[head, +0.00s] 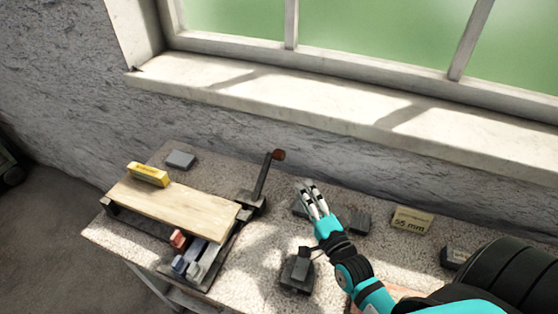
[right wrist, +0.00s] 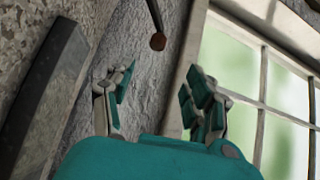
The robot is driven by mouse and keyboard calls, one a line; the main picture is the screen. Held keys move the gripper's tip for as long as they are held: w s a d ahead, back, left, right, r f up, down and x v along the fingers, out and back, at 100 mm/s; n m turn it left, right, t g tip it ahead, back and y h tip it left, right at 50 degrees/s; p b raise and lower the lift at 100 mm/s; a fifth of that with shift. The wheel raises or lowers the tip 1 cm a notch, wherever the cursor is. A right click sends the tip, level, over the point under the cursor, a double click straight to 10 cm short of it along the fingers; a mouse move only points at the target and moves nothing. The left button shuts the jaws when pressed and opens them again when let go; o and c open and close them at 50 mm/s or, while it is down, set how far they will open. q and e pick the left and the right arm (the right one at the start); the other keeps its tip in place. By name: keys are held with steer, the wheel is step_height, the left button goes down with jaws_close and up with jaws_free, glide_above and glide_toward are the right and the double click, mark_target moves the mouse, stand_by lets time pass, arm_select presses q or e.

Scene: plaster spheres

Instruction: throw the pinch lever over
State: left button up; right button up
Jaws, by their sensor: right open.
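The pinch lever (head: 265,178) is a dark bar with a reddish-brown knob, rising from a dark base at the right end of a wooden board (head: 175,207). It leans slightly right in the head view. In the right wrist view the lever's knob (right wrist: 158,41) hangs at the top, beyond and roughly between my fingers. My right gripper (head: 310,190) is open and empty, to the right of the lever and apart from it; it also shows in the right wrist view (right wrist: 155,85). My left gripper is not in view.
A yellow block (head: 148,174) lies on the board; red (head: 178,239) and pale blue pieces sit below its front. A grey block (head: 180,159) lies behind. Dark blocks (head: 360,222) and a card marked 55 mm (head: 412,220) stand right. Wall and window sill (head: 300,100) bound the back.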

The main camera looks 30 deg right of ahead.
mark_target(282, 160)
steer(key=w, duration=0.5)
steer(key=w+p, duration=0.1)
steer(key=w, duration=0.5)
steer(key=w+d+p, duration=0.1)
steer(key=w, duration=0.5)
steer(key=shift+w, duration=0.15)
jaws_close()
steer(key=shift+f, duration=0.1)
